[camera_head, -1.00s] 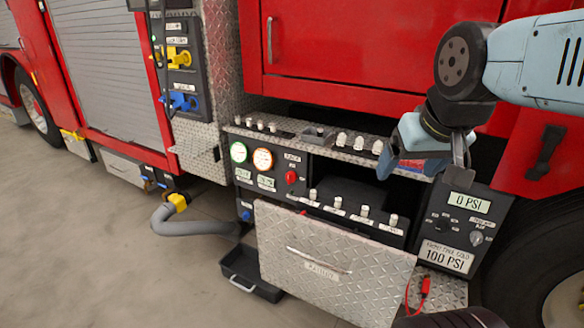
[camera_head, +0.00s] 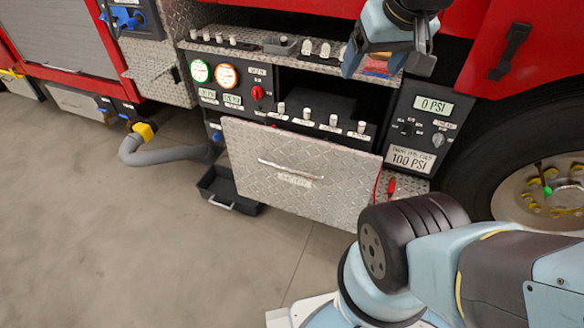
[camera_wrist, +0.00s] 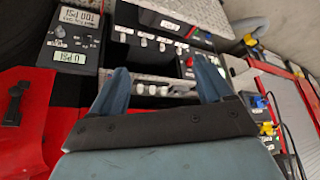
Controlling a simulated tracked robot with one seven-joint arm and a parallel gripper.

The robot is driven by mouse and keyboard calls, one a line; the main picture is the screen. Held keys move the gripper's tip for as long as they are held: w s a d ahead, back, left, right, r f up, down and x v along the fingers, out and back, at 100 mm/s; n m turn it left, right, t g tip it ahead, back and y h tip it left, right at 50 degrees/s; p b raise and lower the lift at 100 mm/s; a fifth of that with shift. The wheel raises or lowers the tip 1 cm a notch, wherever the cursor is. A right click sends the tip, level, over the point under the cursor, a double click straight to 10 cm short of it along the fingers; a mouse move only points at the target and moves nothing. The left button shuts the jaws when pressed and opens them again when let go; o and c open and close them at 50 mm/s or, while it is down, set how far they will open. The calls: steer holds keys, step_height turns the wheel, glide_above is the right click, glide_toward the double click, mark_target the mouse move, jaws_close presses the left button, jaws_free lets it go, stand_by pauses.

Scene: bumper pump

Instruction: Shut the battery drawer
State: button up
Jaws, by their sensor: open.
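The battery drawer (camera_head: 340,195) has a diamond-plate metal front with a bar handle (camera_head: 290,168) and a small label. It stands out in front of the black pump panel, pulled open, with a dark gap and a row of white-topped knobs behind its top edge. My gripper (camera_head: 388,58) is at the top of the head view, above and behind the drawer front, near the right end of the upper shelf. It is apart from the drawer. The wrist view shows its two blue fingers (camera_wrist: 162,80) spread with nothing between them. The drawer front also shows in the wrist view (camera_wrist: 170,8), at the top.
A gauge box (camera_head: 420,130) reading 0 PSI and 100 PSI is right of the drawer. A red cable clip (camera_head: 391,186) hangs by its right edge. A black tray (camera_head: 228,190) lies below left, beside a grey hose (camera_head: 165,154).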

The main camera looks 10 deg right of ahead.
steer(key=shift+w+a+f, duration=0.1)
steer(key=shift+w+f, duration=0.1)
steer(key=shift+w, duration=0.2)
steer(key=c, duration=0.3)
steer(key=w+a+f+n+g, duration=0.1)
steer(key=w+f, duration=0.1)
steer(key=w, duration=0.1)
steer(key=w+a+f+n+g+h, duration=0.1)
steer(key=w+f+n+g, duration=0.1)
steer(key=w+f, duration=0.1)
steer(key=w+a+f+n+g+h, duration=0.1)
steer(key=w+a+f+n, duration=0.1)
steer(key=w+f, duration=0.1)
jaws_close()
steer(key=w+a+f+n+g+h, duration=0.1)
steer(key=w+a+f+n+h, duration=0.45)
steer(key=a+f, duration=0.4)
steer(key=w+a+f+n+t+h, duration=0.1)
steer(key=a+f+n+t+h, duration=0.15)
steer(key=a+f+n, duration=0.4)
steer(key=w+a+f+n+t+h, duration=0.1)
steer(key=a+f+n+t+h, duration=0.2)
steer(key=f, duration=0.7)
steer(key=n+t+y, duration=0.3)
steer(key=n+t, duration=0.6)
glide_toward(248, 160)
steer(key=x, duration=0.6)
steer(key=shift+w+d+f, duration=0.1)
steer(key=shift+w+d, duration=0.05)
steer(key=shift+w, duration=0.2)
